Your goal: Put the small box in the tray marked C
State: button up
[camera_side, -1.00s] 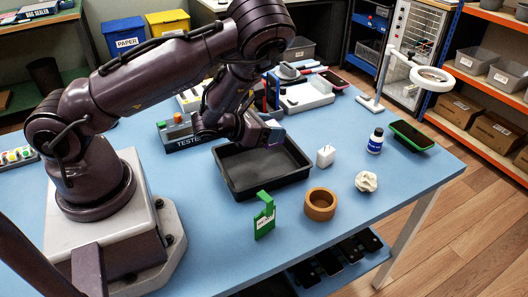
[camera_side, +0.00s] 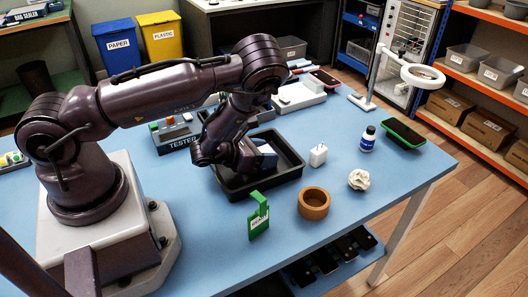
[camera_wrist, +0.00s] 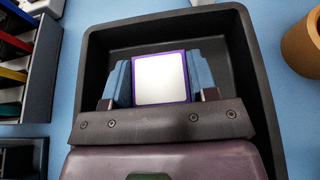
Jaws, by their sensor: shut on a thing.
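A small box (camera_wrist: 161,78) with a white face and purple edges is between the blue fingers of my gripper (camera_wrist: 160,82) in the wrist view. My gripper is shut on it. A black tray (camera_wrist: 92,60) lies beneath and around the box in that view. In the side view my gripper (camera_side: 264,155) reaches down over the tray (camera_side: 240,192), with its fingers near or inside the walls. The box is mostly hidden there by my wrist. No letter C can be read on the tray. I cannot tell whether the box touches the tray floor.
A bottle (camera_side: 368,139), a green-edged phone (camera_side: 404,134) and a ring lamp (camera_side: 423,76) are farther right. A tester (camera_side: 174,134) stands behind-left.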

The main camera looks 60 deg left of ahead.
jog(key=o, duration=0.9)
